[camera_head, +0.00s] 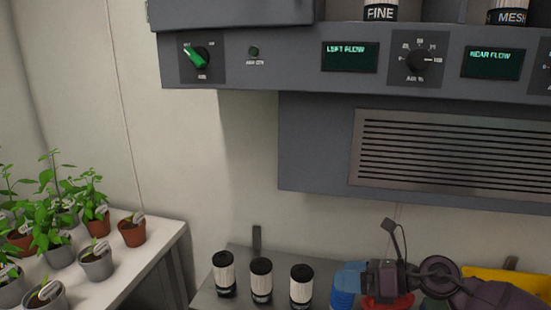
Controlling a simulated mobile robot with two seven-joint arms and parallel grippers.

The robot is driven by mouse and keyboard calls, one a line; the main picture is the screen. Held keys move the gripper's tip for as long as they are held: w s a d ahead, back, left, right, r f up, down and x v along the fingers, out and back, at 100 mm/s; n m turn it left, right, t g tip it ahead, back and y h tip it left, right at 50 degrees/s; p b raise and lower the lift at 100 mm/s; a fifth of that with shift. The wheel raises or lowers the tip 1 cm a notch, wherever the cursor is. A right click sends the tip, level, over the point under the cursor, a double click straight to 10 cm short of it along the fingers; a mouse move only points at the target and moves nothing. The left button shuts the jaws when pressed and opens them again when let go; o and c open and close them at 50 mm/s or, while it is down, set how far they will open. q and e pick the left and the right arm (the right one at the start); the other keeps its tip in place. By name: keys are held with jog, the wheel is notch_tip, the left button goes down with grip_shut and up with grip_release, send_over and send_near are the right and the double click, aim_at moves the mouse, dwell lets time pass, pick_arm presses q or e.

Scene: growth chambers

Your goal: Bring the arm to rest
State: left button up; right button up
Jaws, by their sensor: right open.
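My right gripper (372,282) is at the lower right, at the end of my dark arm coming in from the right. It is over the shelf, in front of a blue ribbed item (346,284) and a red item (402,302), which are partly hidden. Its jaws are open; I see nothing held in them. Whether it touches the items behind it I cannot tell. My left gripper is not in view.
Several white canisters with black lids (261,281) stand left of my gripper on a grey shelf (207,298). A yellow bin (520,283) lies behind my arm. Potted plants (96,262) fill the left bench. A control panel (300,56) and vent (450,150) overhang above.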

jog(key=s+d+f+m+t+h, duration=0.1)
jog(key=d+f+m+t+h, duration=0.25)
jog(key=m, duration=0.65)
jog(key=d+f+m+t+h, duration=0.2)
jog(key=m+t, duration=0.3)
jog(key=m, duration=0.6)
jog(key=s+d+f+m+t+h, duration=0.1)
jog(key=d+f+m+t+h, duration=0.2)
jog(key=m, duration=0.7)
jog(key=s+d+f+m+g+h, duration=0.2)
jog(key=s+f+m, duration=0.4)
jog(key=s+f, duration=0.3)
jog(key=s+d+f+m+g+h, duration=0.2)
jog(key=s+f, duration=0.7)
jog(key=s, duration=0.5)
jog(key=m+g+h, duration=0.1)
jog(key=m+h, duration=0.1)
jog(key=m, duration=0.1)
jog(key=shift+f+m+g, duration=0.35)
jog(key=shift+f+m, duration=0.05)
jog(key=shift+w, duration=0.1)
